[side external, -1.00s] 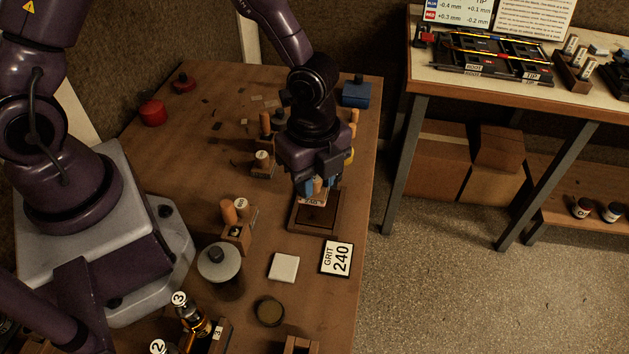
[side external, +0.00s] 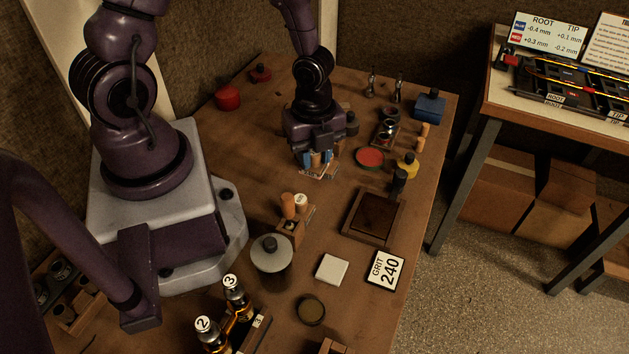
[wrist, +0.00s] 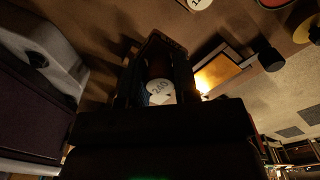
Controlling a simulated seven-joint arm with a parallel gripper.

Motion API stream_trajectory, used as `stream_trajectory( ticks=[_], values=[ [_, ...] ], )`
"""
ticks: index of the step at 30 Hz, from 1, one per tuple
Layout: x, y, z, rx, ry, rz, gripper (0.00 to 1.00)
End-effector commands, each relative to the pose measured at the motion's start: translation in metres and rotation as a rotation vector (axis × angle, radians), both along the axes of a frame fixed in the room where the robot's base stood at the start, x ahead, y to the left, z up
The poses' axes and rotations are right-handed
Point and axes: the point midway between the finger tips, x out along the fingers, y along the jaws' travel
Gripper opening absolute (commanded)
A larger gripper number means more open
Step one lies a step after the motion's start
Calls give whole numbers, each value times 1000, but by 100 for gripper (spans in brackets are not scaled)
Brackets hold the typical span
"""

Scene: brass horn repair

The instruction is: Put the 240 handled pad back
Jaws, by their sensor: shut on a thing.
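My gripper (side external: 318,158) is shut on the 240 handled pad (side external: 317,171), a small pad with a wooden handle. It is over the middle of the bench, behind and left of the shallow wooden tray (side external: 352,229). In the wrist view, the pad's round white "240" top (wrist: 160,88) sits between the fingers. I cannot tell whether the pad touches anything below. The card "GRIT 240" (side external: 386,270) lies in front of the tray. A wooden holder (side external: 291,233) with an orange-brown handle and a white-topped handle stands to the front left of my gripper.
A grey round lidded pot (side external: 272,254), a white square block (side external: 332,269) and a dark round tin (side external: 311,309) are on the near bench. A red disc (side external: 370,158), a yellow pot (side external: 407,166) and a blue box (side external: 429,106) are at right and back.

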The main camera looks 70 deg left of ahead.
Motion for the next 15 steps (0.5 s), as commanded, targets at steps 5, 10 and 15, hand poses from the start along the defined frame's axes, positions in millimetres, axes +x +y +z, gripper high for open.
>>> stream_trajectory(
  ticks=[5, 10, 15],
  values=[
    [0, -1, -19, 0, 3, -2, 6],
    [0, -1, -28, 0, 2, -2, 6],
    [-1, -2, -47, -1, 6, -2, 6]
  ],
)
